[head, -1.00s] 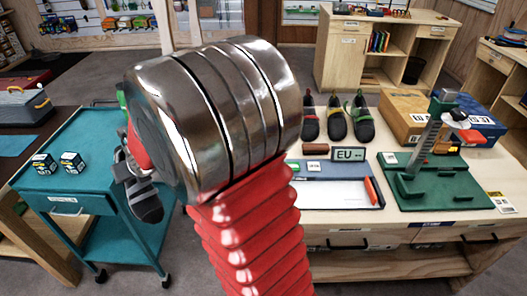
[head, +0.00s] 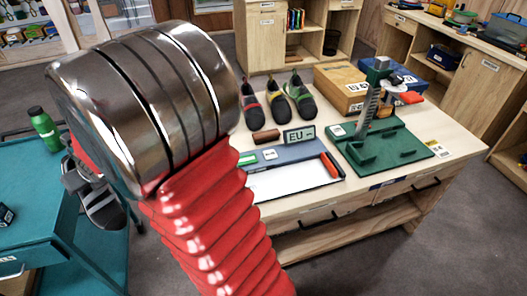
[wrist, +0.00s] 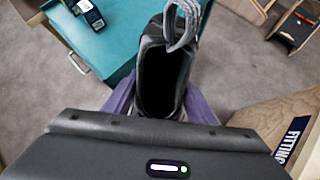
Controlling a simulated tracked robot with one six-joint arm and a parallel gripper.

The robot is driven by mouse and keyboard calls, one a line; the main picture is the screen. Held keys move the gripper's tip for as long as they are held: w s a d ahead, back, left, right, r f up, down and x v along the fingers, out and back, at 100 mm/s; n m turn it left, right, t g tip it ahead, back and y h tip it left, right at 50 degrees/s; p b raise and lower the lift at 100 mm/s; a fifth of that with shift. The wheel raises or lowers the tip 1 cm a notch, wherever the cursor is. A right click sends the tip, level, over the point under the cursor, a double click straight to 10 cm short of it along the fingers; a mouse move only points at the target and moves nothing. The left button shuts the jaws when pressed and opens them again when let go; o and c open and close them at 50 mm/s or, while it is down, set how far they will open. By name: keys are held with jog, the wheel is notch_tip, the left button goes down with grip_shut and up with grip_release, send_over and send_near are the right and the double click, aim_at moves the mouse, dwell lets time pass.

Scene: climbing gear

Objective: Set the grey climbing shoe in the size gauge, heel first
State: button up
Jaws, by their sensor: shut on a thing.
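The grey climbing shoe (head: 103,208) hangs at the left of the head view, partly hidden behind my own arm. My gripper (head: 84,182) is shut on it, though its fingers are mostly hidden there. In the wrist view the shoe (wrist: 160,72) sits between the purple fingers of my gripper (wrist: 158,104), its dark opening facing the camera and grey loop or laces at the top. The size gauge (head: 378,148), a green base with an upright scaled post, stands on the wooden bench at right, well apart from the shoe.
A teal cart (head: 30,215) with a green bottle (head: 43,126) is at left.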

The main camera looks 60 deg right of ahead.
jog(key=shift+d, duration=0.15)
jog(key=shift+d+r, duration=0.15)
jog(key=shift+d, duration=0.5)
jog(key=s+d+n+g+y, duration=0.1)
jog(key=s+d+n+g, duration=0.3)
jog(key=d, duration=0.5)
jog(key=s+d+n+g+y, duration=0.1)
jog(key=s+d+n+y, duration=0.15)
jog(key=s+d, duration=0.5)
jog(key=s+d+n+g+h, duration=0.1)
jog(key=s+d, duration=0.5)
jog(key=s, duration=0.3)
jog(key=s+d+n+g+h, duration=0.1)
jog(key=s+d+n+g, duration=0.1)
jog(key=s+d, duration=0.4)
jog(key=s+d+f+n+g+h, duration=0.1)
jog(key=s+d, duration=0.5)
jog(key=s, duration=0.7)
jog(key=shift+s+d+n+g, duration=0.15)
jog(key=shift+n+g, duration=0.25)
jog(key=shift+n, duration=0.05)
jog(key=shift+f, duration=0.2)
jog(key=shift+f, duration=5.6)
